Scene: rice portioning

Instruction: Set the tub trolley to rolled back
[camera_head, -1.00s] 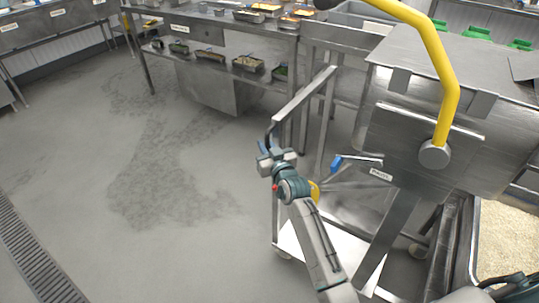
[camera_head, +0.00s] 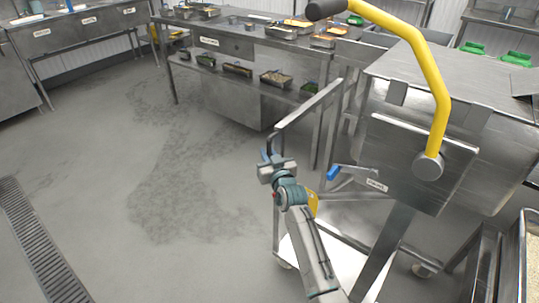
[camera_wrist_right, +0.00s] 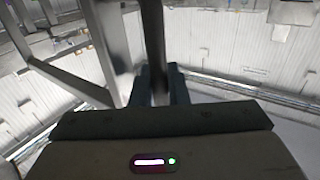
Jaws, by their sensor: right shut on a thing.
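The tub trolley is a steel frame with an upright push handle (camera_head: 308,104), a white lower deck (camera_head: 335,262) and castors. My right gripper (camera_head: 268,160) is at the near upright of the handle, and the right wrist view shows its two fingers (camera_wrist_right: 160,85) closed around a dark vertical bar. Its arm comes up from the bottom of the head view. The exact contact is partly hidden by the gripper body. My left gripper is not in view.
A steel box (camera_head: 420,160) with a yellow lever (camera_head: 430,80) and a blue-handled valve (camera_head: 334,172) stands over the deck at right. A steel bench (camera_head: 240,45) with food pans is behind. A rice container (camera_head: 523,260) shows at the right edge. Open floor and a drain (camera_head: 35,245) lie left.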

